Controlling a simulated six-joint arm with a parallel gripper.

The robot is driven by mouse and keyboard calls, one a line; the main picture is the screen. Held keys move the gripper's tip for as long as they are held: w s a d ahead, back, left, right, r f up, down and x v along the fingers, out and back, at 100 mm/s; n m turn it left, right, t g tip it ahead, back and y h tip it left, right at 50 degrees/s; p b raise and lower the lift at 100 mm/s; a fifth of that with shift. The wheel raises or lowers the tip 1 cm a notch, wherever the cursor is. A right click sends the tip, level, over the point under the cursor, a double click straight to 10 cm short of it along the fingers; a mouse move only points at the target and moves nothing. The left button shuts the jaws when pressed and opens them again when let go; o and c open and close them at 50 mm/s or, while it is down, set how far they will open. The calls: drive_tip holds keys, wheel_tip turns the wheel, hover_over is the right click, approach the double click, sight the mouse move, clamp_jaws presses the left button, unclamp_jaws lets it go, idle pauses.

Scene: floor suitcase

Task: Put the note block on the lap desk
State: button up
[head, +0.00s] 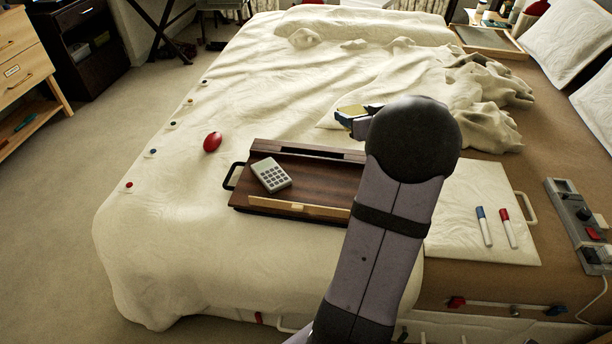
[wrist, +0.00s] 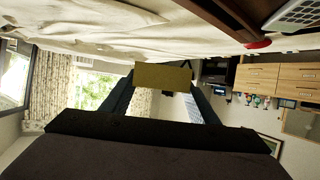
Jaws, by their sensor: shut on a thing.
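The note block is a yellow block (head: 350,112) held in my gripper (head: 358,122), above the bed and just beyond the far edge of the lap desk. In the wrist view the note block (wrist: 162,76) sits between the two fingertips, which are shut on it. The lap desk (head: 322,181) is a dark brown wooden board with a handle at its left, lying on the bed. A grey calculator (head: 271,174) lies on its left part. My arm hides the lap desk's right end. In the wrist view a dark edge of the lap desk (wrist: 232,18) shows at the top right.
A red oval object (head: 212,142) lies on the bed left of the lap desk. A white board (head: 460,235) with two markers is at the right, beside a power strip (head: 575,222). Rumpled bedding (head: 475,90) lies behind. The lap desk's middle surface is clear.

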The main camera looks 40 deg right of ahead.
drive_tip(key=a+y, duration=0.1)
drive_tip(key=a, duration=0.4)
drive_tip(key=n+y, duration=0.3)
hover_over(318, 184)
drive_tip(key=shift+t, duration=0.4)
wheel_tip(318, 184, down, 4)
drive_tip(key=shift+a+f, duration=0.1)
drive_tip(key=shift+f+b, duration=1.55)
drive_tip(key=shift+f, duration=3.45)
drive_tip(key=shift+f, duration=0.1)
drive_tip(key=shift+f, duration=0.15)
drive_tip(key=o, duration=1.1)
drive_tip(key=shift+c, duration=0.2)
